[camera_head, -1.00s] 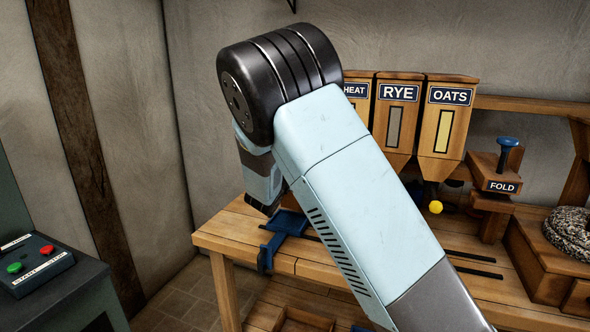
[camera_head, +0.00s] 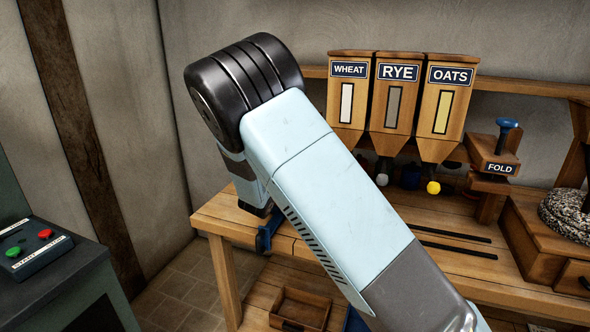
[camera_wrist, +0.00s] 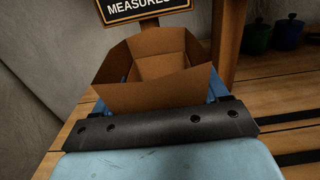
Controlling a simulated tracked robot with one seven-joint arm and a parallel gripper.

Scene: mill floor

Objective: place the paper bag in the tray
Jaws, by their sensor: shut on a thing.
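The paper bag (camera_wrist: 158,97) is brown, with its folded-out top open towards the wrist camera. My gripper (camera_wrist: 160,108) is shut on it, with blue finger parts showing at its left and right sides beyond the dark bar. The bag's inside looks empty; its lower part is hidden.
The wooden bench (camera_head: 222,217) has a blue fitting (camera_head: 267,238) at its front edge. WHEAT, RYE and OATS hoppers (camera_head: 398,100) hang behind it, with a FOLD press (camera_head: 497,160) to the right. A MEASURES sign (camera_wrist: 145,8) is close beyond the bag. A button panel (camera_head: 33,243) stands at left.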

